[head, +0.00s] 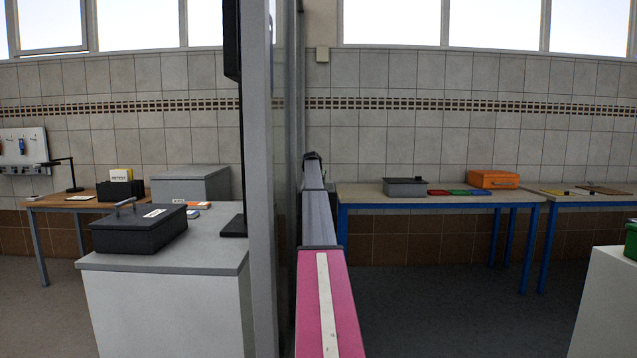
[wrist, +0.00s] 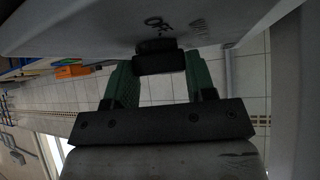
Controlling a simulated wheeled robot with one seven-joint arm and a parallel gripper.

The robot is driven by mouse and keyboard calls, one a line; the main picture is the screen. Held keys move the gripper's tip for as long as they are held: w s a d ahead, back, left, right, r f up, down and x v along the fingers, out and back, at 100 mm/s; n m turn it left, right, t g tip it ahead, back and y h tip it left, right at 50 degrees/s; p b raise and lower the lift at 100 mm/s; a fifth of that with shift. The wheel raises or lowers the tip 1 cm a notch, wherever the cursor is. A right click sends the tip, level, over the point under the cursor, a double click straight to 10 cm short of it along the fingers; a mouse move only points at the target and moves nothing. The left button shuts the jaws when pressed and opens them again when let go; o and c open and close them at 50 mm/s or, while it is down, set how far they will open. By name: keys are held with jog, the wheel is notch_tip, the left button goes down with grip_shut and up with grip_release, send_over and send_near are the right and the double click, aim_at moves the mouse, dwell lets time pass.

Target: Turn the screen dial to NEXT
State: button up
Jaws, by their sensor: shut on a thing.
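In the wrist view the black dial (wrist: 158,46) sits on a pale grey panel (wrist: 75,28) that fills the top of the picture. Which mark the dial points to cannot be told. In the head view my arm reaches straight ahead and hides the gripper. The dial does not show there.
In the head view a grey post (head: 258,180) and a glass partition stand just left of my arm. A counter (head: 165,262) with a black lidded box (head: 138,229) is at left. A blue-legged table (head: 365,194) with a grey box and an orange case (head: 493,179) stands behind at right.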

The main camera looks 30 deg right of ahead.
jog(key=shift+m+g, duration=0.3)
jog(key=shift+m, duration=0.2)
jog(key=o, duration=0.9)
jog(key=shift+a, duration=0.1)
jog(key=v, duration=1)
jog(key=shift+s+a+r, duration=0.15)
jog(key=shift+s+a, duration=0.05)
jog(key=shift+a, duration=0.1)
